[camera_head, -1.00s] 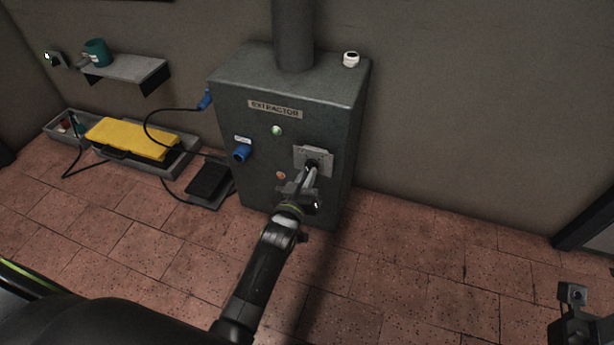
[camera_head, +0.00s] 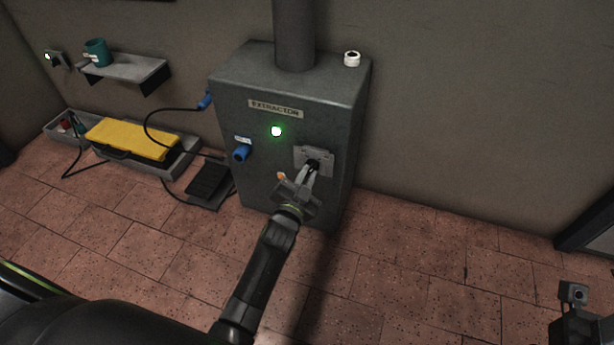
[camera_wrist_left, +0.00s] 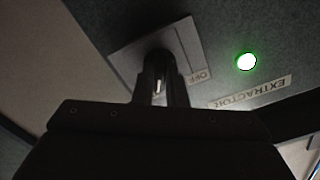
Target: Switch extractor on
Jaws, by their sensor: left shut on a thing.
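The extractor (camera_head: 235,110) is a grey metal cabinet against the wall with a pipe on top and a label plate. Its green lamp (camera_head: 276,131) is lit; it also glows in the left wrist view (camera_wrist_left: 246,61). A pale switch plate (camera_head: 302,155) sits on the right of its front. In the left wrist view the plate (camera_wrist_left: 128,52) carries a visible "OFF" marking. My left gripper (camera_head: 313,168) is shut on the dark rotary switch knob (camera_wrist_left: 158,62) at the plate; the fingers partly hide it. Part of my right arm (camera_head: 573,310) shows at bottom right; its jaws cannot be made out.
Blue plugs (camera_head: 241,152) and black cables are at the cabinet's left. A black foot pedal (camera_head: 207,180) and a yellow case (camera_head: 130,138) in a grey tray are on the floor. A wall shelf (camera_head: 125,70) holds a teal mug. Floor to the right is clear.

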